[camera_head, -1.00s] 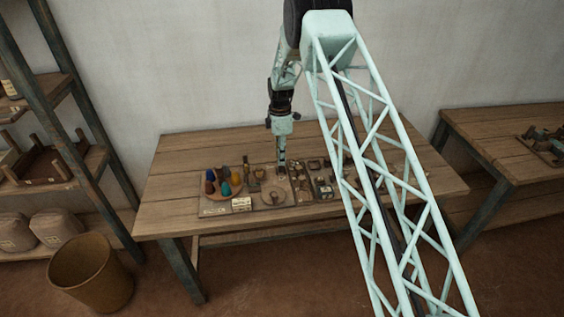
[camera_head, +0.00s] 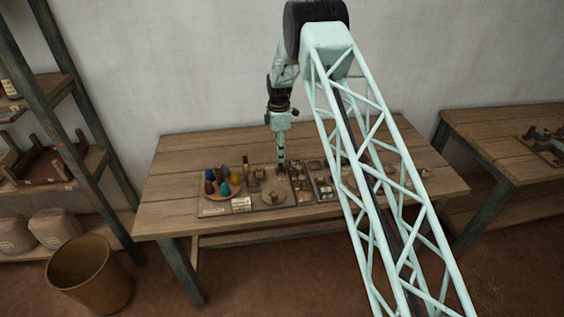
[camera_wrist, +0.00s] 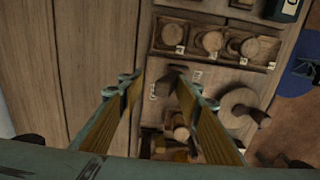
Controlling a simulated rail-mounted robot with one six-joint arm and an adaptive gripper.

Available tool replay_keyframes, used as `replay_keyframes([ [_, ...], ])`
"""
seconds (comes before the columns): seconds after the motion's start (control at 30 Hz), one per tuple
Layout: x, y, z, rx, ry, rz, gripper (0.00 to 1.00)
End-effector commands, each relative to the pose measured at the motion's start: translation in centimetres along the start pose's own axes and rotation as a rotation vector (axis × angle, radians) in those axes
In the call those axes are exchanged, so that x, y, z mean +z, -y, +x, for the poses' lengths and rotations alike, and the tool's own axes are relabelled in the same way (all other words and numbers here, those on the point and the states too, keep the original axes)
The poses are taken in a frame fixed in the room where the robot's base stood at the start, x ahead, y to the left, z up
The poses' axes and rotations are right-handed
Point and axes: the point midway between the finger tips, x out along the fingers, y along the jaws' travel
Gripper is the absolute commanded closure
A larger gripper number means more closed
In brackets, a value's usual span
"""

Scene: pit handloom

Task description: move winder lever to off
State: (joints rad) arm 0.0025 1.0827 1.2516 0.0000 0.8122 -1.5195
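My gripper (camera_head: 281,168) points down over the middle of the workbench, just behind a round wooden disc (camera_head: 272,197) with a knob. In the wrist view my gripper (camera_wrist: 157,80) is open, its two wood-toned fingers apart. A small dark brown piece (camera_wrist: 168,84) shows between the fingertips, close to the right one; it may be the winder lever, but I cannot tell its setting or whether a finger touches it. The disc (camera_wrist: 240,108) lies right of the right finger in the wrist view. The fingers hide part of the board below.
A plate of coloured cones (camera_head: 222,186) stands left of the gripper. Small trays (camera_head: 320,182) with wooden parts lie to the right. The bench's left end (camera_head: 175,185) is clear. A basket (camera_head: 90,272) stands on the floor, and a shelf rack (camera_head: 62,130) is at left.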

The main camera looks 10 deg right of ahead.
Motion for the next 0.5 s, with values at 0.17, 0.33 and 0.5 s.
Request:
replay_keyframes([
  [0.17,0.00,-0.60,-0.02,0.013,-0.001,0.000,0.76],
  [0.33,0.00,-0.67,-0.03,0.014,-0.001,0.000,0.76],
  [0.5,0.00,-0.61,-0.04,0.015,-0.001,0.000,0.76],
])
